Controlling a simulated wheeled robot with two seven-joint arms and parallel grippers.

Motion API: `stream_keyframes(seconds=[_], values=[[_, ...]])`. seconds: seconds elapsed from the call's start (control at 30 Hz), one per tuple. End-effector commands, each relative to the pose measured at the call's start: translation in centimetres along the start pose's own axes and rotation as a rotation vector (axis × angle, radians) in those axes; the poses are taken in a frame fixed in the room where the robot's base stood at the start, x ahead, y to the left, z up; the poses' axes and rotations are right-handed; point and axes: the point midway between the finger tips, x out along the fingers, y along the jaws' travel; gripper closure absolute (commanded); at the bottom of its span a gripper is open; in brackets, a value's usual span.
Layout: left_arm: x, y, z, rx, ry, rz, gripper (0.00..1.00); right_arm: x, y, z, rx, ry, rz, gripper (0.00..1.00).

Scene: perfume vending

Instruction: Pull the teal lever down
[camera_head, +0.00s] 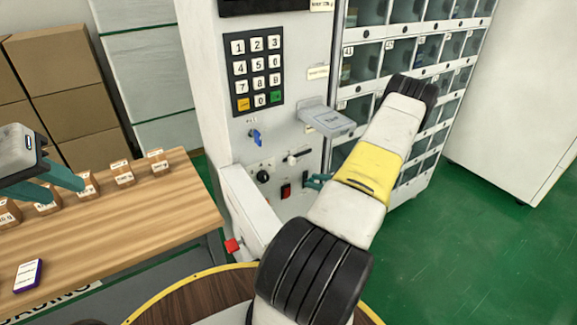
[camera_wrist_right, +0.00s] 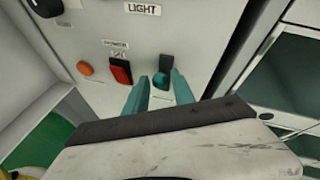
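The teal lever (camera_wrist_right: 160,82) is a small rounded teal piece on the machine's grey front panel, with a dark block right above it. In the right wrist view my right gripper (camera_wrist_right: 159,76) has its teal fingers on either side of the lever. The fingers look apart, and I cannot tell whether they touch it. In the head view my right gripper (camera_head: 318,181) is at the lower panel, partly hidden by my arm, and the lever cannot be made out there. My left gripper (camera_head: 65,194) is open and empty above the wooden table.
A red switch (camera_wrist_right: 121,72) and an orange button (camera_wrist_right: 86,69) sit left of the lever. A keypad (camera_head: 257,68) and a grey shelf (camera_head: 327,120) are higher on the machine. Small boxes (camera_head: 122,174) stand on the wooden table (camera_head: 150,215). Compartments (camera_head: 362,62) lie right.

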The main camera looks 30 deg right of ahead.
Motion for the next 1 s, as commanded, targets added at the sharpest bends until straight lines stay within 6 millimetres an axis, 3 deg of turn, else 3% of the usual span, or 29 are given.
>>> stream_keyframes(seconds=[0.2,0.47,0.6,0.63,1.0], values=[[0.0,0.0,0.0,0.000,0.000,0.000,0.64,1.8,0.0,0.0,0.000,0.000,0.000,0.69],[0.0,0.0,0.0,0.000,0.000,0.000,0.64,1.9,0.0,0.0,0.000,0.000,0.000,0.69],[0.0,0.0,0.0,0.000,0.000,0.000,0.64,1.9,0.0,0.0,0.000,0.000,-0.001,0.97],[0.0,0.0,0.0,0.000,0.000,0.000,0.64,1.9,0.0,0.0,0.000,0.000,-0.001,1.00],[0.0,0.0,0.0,0.000,0.000,0.000,0.64,1.8,0.1,-0.3,-0.004,-0.028,-0.013,1.00]])
